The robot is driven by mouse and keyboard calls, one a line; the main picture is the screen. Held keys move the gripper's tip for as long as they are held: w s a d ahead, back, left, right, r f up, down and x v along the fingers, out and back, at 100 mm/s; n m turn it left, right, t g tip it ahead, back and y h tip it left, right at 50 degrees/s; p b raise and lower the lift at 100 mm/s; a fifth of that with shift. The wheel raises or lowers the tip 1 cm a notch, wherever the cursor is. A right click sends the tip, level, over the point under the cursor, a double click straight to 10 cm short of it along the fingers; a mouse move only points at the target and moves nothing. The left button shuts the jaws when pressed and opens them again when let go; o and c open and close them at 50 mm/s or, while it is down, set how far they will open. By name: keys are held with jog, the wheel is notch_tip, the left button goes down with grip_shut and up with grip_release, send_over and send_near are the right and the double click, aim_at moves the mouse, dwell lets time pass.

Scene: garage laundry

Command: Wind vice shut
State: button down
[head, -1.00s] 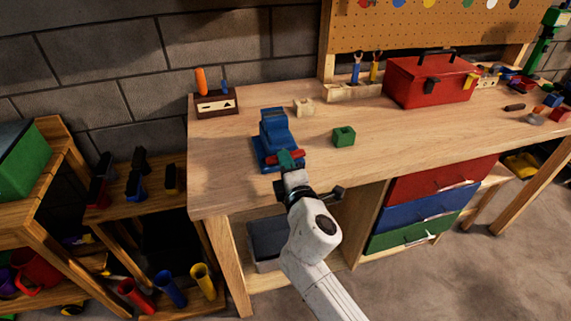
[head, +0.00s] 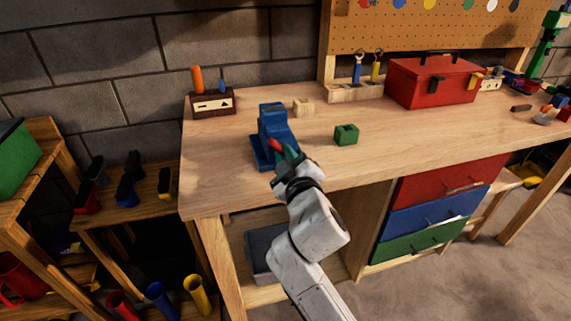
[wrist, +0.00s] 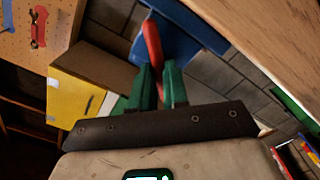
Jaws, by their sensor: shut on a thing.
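The blue vice (head: 272,120) stands near the left end of the wooden workbench (head: 225,165). Its red handle (head: 276,146) is on the side facing me and slants down to the right. My gripper (head: 287,154) is at the handle. In the wrist view the green fingers (wrist: 159,84) are shut on the red handle (wrist: 152,45), with the blue vice body (wrist: 190,22) just beyond. My wrist partly hides the handle and the vice's lower front. I cannot tell how wide the gap between the vice jaws is.
A green block (head: 346,135) lies right of the vice and a pale wooden piece (head: 303,107) behind it. A tool holder (head: 213,104) stands at the back left, a red toolbox (head: 434,82) at the back right. Bare bench top lies left of the vice.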

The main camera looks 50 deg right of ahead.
jog(key=m+b, duration=0.2)
jog(key=m, duration=0.1)
jog(key=m+b, duration=0.2)
jog(key=m, duration=0.1)
jog(key=shift+s+f, duration=0.1)
jog(key=shift+f, duration=0.1)
jog(key=m+b, duration=0.1)
jog(key=m, duration=0.1)
jog(key=m+b, duration=0.2)
jog(key=m, duration=0.1)
jog(key=shift+d+r, duration=0.15)
jog(key=shift+s+r+m+b, duration=0.1)
jog(key=shift+m+b, duration=0.25)
jog(key=shift+m, duration=0.15)
jog(key=c, duration=1.1)
grip_release()
jog(key=v, duration=1)
jog(key=shift+s+a+b, duration=0.25)
jog(key=shift+s+b, duration=0.1)
